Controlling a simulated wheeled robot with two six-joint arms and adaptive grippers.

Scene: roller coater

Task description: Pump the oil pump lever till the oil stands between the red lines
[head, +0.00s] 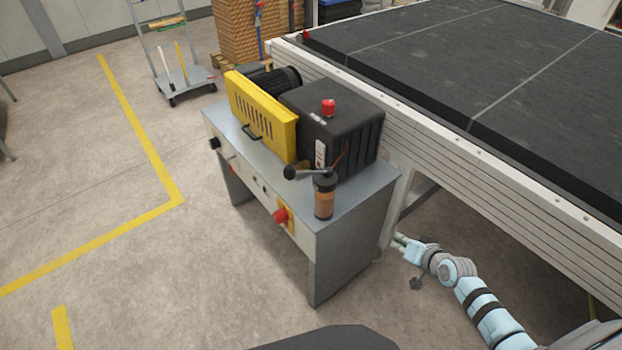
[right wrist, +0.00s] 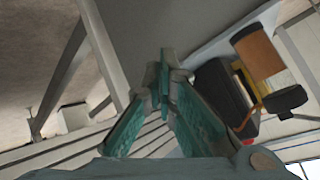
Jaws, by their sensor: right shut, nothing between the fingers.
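The oil pump (head: 324,203) is a small amber cylinder with a dark cap at the front right corner of the grey machine stand. Its lever (head: 304,173) points left from the cap and ends in a black ball knob (head: 290,172). The red lines and the oil level are too small to make out. My right gripper (head: 400,240) is low, right of the stand and apart from the pump. In the right wrist view its teal fingers (right wrist: 164,78) are together and empty. The amber cylinder (right wrist: 258,53) shows there at upper right. My left gripper is out of view.
A black housing (head: 338,128) with a red button stands behind the pump, beside a yellow guard (head: 262,115). A red switch (head: 281,215) is on the stand's front. The long conveyor table (head: 480,70) bounds the right side. The floor in front and left is clear.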

